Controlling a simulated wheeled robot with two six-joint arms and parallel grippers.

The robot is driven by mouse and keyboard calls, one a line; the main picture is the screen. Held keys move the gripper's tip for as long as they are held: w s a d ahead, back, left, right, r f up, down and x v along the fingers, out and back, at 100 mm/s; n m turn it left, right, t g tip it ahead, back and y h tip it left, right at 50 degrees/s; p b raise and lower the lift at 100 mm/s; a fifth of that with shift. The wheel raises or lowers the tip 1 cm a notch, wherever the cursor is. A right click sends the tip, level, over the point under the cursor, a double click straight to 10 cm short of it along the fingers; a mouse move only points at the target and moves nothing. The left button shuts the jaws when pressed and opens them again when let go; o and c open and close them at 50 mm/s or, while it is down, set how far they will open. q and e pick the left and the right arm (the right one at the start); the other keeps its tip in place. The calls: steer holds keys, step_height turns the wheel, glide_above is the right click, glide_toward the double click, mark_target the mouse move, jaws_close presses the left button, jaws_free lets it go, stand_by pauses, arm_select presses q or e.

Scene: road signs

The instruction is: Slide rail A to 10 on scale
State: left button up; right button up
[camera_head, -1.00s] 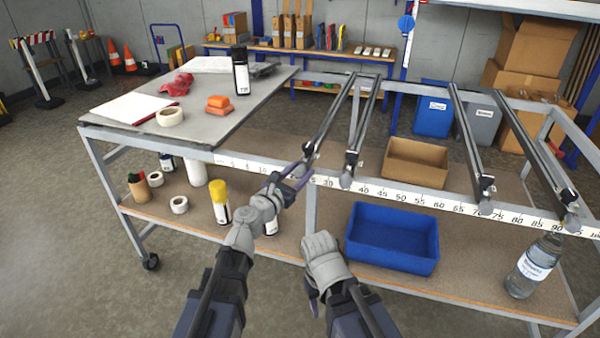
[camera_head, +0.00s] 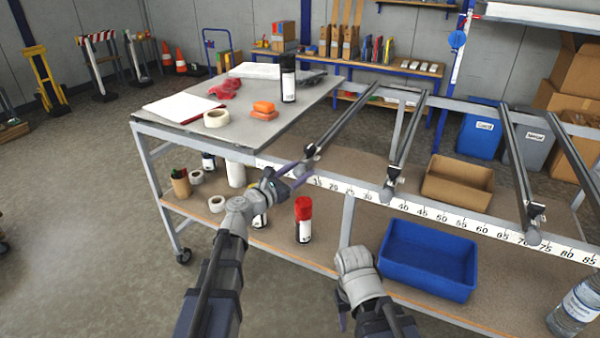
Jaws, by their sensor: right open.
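The leftmost rail (camera_head: 343,120) runs from the back bar to the front scale bar of the frame; I take it as rail A, though no letter is readable. Its dark front slider (camera_head: 311,152) stands near the low end of the scale (camera_head: 425,211), just left of the 15. The marks left of that are partly hidden by my arm. My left gripper (camera_head: 302,172) is at this slider, its purple fingers just below and against it; whether they clamp it is unclear. My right gripper (camera_head: 341,318) is open and empty, low in front of the frame, its fingers mostly hidden.
A second rail (camera_head: 405,140) stands near 37, with two more rails further right. A grey tabletop (camera_head: 180,128) with tape, orange blocks and a black can borders the scale's left end. Below are a blue bin (camera_head: 428,262), a red-capped can (camera_head: 304,220) and a bottle (camera_head: 578,303).

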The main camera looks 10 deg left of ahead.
arm_select(q)
steer(key=shift+o, duration=1)
steer(key=v, duration=0.7)
steer(key=shift+s+a, duration=0.15)
steer(key=shift+s, duration=0.2)
